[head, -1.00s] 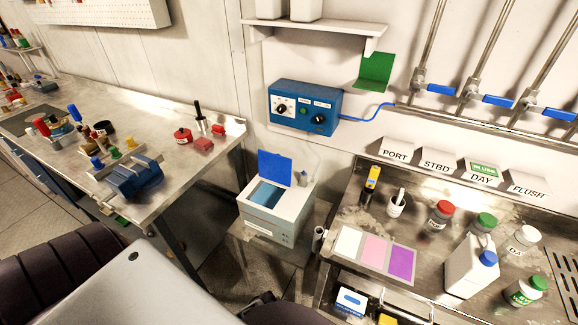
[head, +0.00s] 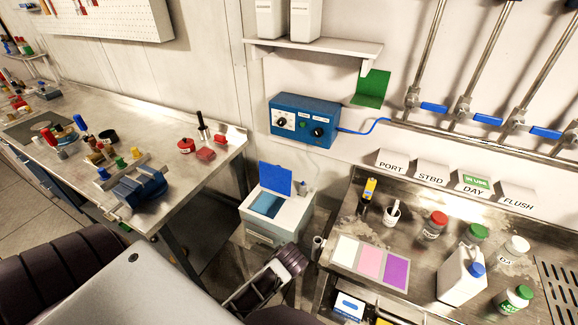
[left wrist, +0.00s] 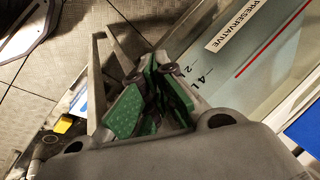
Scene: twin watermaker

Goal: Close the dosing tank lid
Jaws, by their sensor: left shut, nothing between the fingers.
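The dosing tank (head: 283,211) is a pale box with a blue lid (head: 275,178) standing up along its back edge, so the top opening shows. In the left wrist view the tank wall (left wrist: 235,75), with its PRESERVATIVE label and litre marks, lies close beyond my fingers. A blue patch (left wrist: 304,130) at the right edge there looks like the lid. My left gripper (left wrist: 155,80) has green finger pads drawn together with nothing held. In the head view a dark wrist part and grey links, apparently mine, show just in front of the tank. My right gripper is not in view.
A blue control box (head: 305,122) hangs on the wall above the tank. The left workbench (head: 75,190) holds a vise and several small parts. The right steel bench (head: 420,262) carries bottles, a jug and coloured cards, close beside the tank.

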